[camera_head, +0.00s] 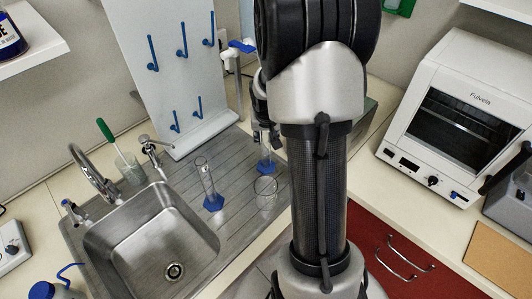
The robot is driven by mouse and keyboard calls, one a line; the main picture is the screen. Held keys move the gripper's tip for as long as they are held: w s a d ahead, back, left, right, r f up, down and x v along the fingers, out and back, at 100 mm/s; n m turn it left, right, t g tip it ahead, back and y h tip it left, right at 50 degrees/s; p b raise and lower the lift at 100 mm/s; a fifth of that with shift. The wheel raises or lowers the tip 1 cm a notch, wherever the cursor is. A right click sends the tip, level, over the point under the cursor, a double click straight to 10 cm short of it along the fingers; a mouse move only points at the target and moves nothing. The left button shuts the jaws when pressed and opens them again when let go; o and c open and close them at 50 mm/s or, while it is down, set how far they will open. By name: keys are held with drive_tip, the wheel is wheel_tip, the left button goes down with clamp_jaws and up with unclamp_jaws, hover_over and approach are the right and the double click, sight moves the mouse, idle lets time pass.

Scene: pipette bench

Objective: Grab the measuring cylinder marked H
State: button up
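Two clear measuring cylinders with blue bases stand upright on the steel drainboard. One cylinder (205,180) stands near the right side of the sink. The other cylinder (266,157) stands farther back and to the right, directly below my gripper (266,138). My gripper points down, with its fingers at this cylinder's upper part. My arm partly hides the gripper, and I cannot tell whether the fingers are closed on the glass. No letter H is readable on either cylinder.
A glass beaker (265,192) stands on the drainboard in front of the back cylinder. A white drying rack (170,75) with blue pegs rises behind. The sink (150,245) and taps are at left. A white oven (460,115) stands on the right counter.

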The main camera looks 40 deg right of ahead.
clamp_jaws()
drive_tip(key=shift+r, duration=0.15)
idle(0.4)
